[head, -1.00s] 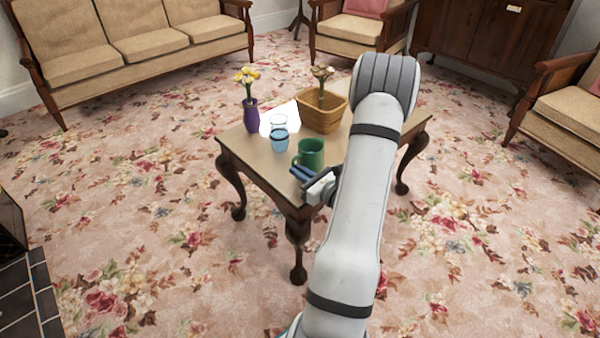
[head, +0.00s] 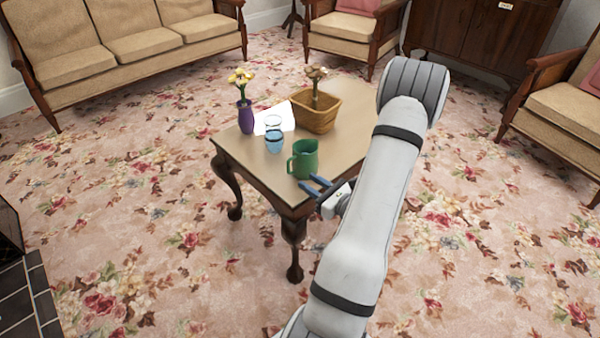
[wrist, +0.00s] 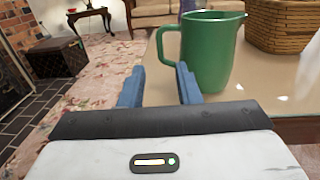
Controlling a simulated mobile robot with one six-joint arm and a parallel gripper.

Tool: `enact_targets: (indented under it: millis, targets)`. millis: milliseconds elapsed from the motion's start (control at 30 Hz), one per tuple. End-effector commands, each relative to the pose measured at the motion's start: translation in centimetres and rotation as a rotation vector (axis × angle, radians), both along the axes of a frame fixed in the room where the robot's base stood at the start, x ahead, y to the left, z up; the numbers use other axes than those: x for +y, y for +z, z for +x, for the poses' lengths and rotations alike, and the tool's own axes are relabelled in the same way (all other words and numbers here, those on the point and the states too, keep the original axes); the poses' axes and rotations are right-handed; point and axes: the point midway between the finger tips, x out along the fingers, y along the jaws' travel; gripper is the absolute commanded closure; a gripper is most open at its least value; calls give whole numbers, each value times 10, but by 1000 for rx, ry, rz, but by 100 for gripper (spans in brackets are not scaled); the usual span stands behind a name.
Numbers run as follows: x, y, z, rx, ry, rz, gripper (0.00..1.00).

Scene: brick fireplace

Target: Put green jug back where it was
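The green jug (head: 303,160) stands upright on the wooden table (head: 246,152), near the table's front edge. Its handle is on the left. My gripper (head: 314,185) is just in front of the jug, at the near edge of the table, with its two blue fingers apart and nothing between them. In the wrist view the jug (wrist: 211,52) stands beyond and right of the fingers, its handle above the gap between them (wrist: 160,88). The right finger overlaps the jug's lower left in that view; I cannot tell whether they touch.
On the table stand a blue glass (head: 274,143), a purple vase with yellow flowers (head: 245,118) and a wicker basket (head: 318,117). A white sheet (head: 268,124) lies behind the glass. A sofa (head: 130,45) and armchairs (head: 350,32) stand around on flowered carpet.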

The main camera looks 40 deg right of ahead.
Motion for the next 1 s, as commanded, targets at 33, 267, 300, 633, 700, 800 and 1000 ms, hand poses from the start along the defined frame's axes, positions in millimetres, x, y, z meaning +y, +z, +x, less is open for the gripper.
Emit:
enact_targets:
  millis: [33,267,300,633,700,800,1000]
  targets:
    - [-3,2,-11,0,-5,2,70]
    - [-7,1,-42,0,-2,1,70]
    - [-7,1,-46,0,-2,1,70]
    - [6,7,-44,4,63,-24,70]
    - [29,19,-33,12,170,-64,70]
    - [85,41,-18,34,420,-170,70]
    - [206,74,-31,86,1014,-509,70]
